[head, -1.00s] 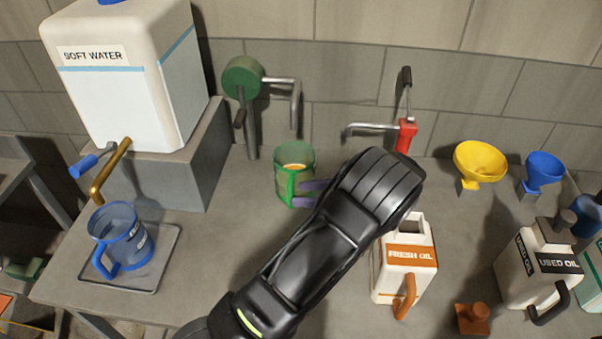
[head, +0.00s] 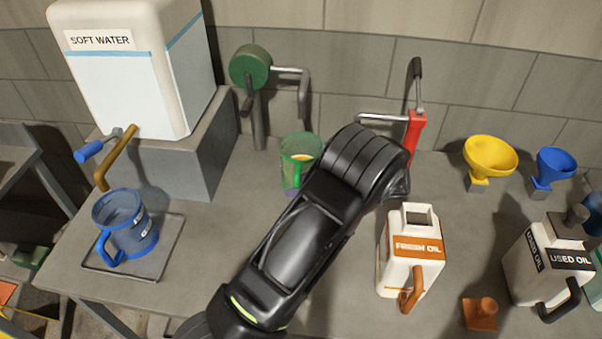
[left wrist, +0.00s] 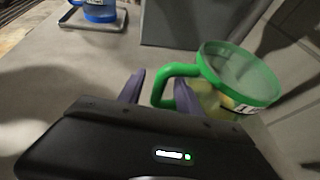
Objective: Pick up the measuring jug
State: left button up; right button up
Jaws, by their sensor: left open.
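A green see-through measuring jug (head: 298,150) with a yellowish content stands on the bench near the back wall, partly hidden by my left arm. In the left wrist view the green jug (left wrist: 240,75) has its green handle toward my left gripper (left wrist: 160,90). That gripper is open, with one purple finger on each side of the handle's visible part; I cannot tell whether they touch it. In the head view the left gripper (head: 291,193) is mostly hidden behind my arm. A blue jug (head: 127,228) stands on a tray at the left. My right gripper is not in view.
A soft water tank (head: 130,80) with a brass tap stands on a block at the left. A green pump (head: 250,67) and a red pump (head: 415,132) are behind. Oil cans (head: 412,250) and funnels (head: 490,157) stand at the right. The bench's front middle is fairly clear.

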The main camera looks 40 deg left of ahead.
pick_arm(q)
jog(key=b+x, duration=0.1)
jog(key=x, duration=0.3)
jog(key=shift+f, duration=0.1)
dwell(0.4)
grip_shut()
dwell(1.3)
